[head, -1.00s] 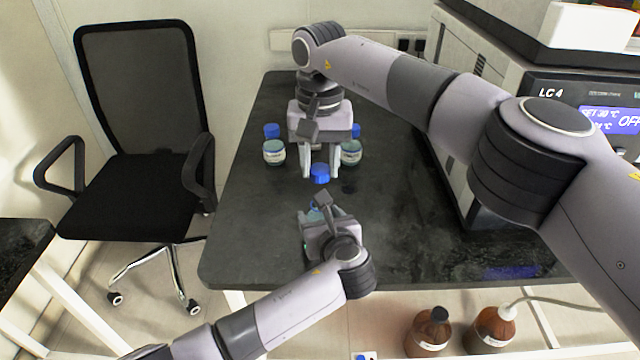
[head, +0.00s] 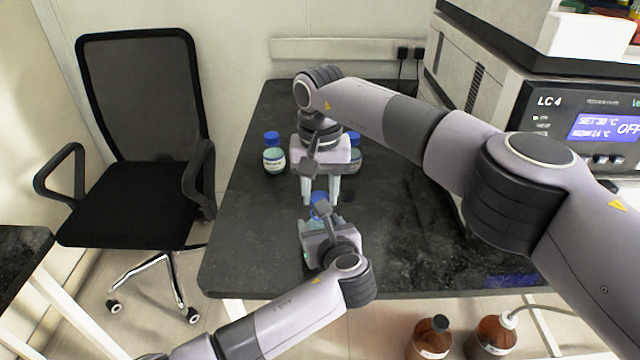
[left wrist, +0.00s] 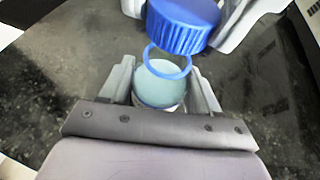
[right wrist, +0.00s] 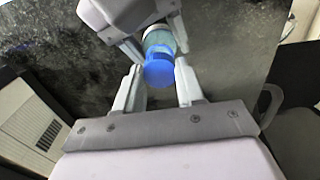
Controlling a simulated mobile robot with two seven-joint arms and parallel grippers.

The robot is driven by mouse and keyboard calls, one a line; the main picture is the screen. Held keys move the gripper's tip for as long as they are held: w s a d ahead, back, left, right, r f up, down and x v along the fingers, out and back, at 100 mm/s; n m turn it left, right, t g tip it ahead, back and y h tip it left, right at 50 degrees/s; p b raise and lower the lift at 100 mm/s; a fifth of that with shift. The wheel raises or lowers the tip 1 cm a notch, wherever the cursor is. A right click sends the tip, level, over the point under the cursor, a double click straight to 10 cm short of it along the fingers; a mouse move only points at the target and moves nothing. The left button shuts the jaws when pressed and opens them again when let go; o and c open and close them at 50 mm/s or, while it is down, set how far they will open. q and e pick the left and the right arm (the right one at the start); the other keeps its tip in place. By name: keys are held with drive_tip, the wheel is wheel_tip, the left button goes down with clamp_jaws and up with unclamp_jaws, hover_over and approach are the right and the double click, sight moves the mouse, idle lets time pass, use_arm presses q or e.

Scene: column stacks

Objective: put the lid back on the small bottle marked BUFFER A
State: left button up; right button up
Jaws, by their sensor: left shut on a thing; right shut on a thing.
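My left gripper (head: 316,229) is shut on a small bottle of pale teal liquid, above the dark bench. In the left wrist view the bottle (left wrist: 160,84) sits between the fingers, with a blue ring around its neck. Its label is too hidden to read. My right gripper (head: 321,197) points down and is shut on a blue ribbed lid (left wrist: 184,24). The lid is close over the bottle's mouth and looks offset from it; I cannot tell if they touch. In the right wrist view the lid (right wrist: 159,72) covers part of the bottle (right wrist: 158,38).
A blue-topped bottle (head: 274,160) stands at the bench's back left. Another (head: 355,158) is partly hidden behind my right gripper. A large LC 4 instrument (head: 590,110) borders the bench at right. The dark bench (head: 250,240) is clear at front left.

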drive_tip(key=shift+f, duration=0.25)
drive_tip(key=shift+f, duration=0.55)
idle(0.4)
